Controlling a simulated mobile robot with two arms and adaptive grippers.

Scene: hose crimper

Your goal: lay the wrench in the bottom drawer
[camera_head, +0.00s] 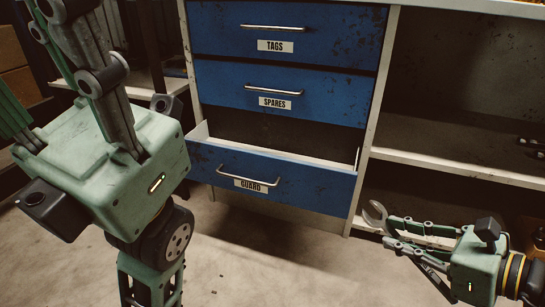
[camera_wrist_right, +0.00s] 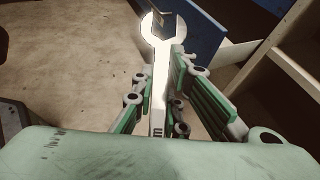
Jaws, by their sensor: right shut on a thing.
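The bottom drawer (camera_head: 270,178), labelled GUARD, is pulled partly out of the cabinet. Its pale side walls show, and the visible part of its inside is dark. The wrench (camera_head: 376,215) has an open-ended head and is right of the drawer's front corner, apart from it in the picture. My right gripper (camera_head: 390,231) is shut on the wrench. In the right wrist view the wrench (camera_wrist_right: 161,75) runs lengthwise between the fingers, its head pointing away from the palm. My left gripper (camera_head: 108,170) is large at the left, with its fingertips not clearly shown.
The TAGS drawer (camera_head: 288,28) and SPARES drawer (camera_head: 283,92) are shut above the open one. Right of the drawers is an open shelf bay with a shelf board (camera_head: 455,168). The concrete floor (camera_head: 270,270) in front of the drawers is clear.

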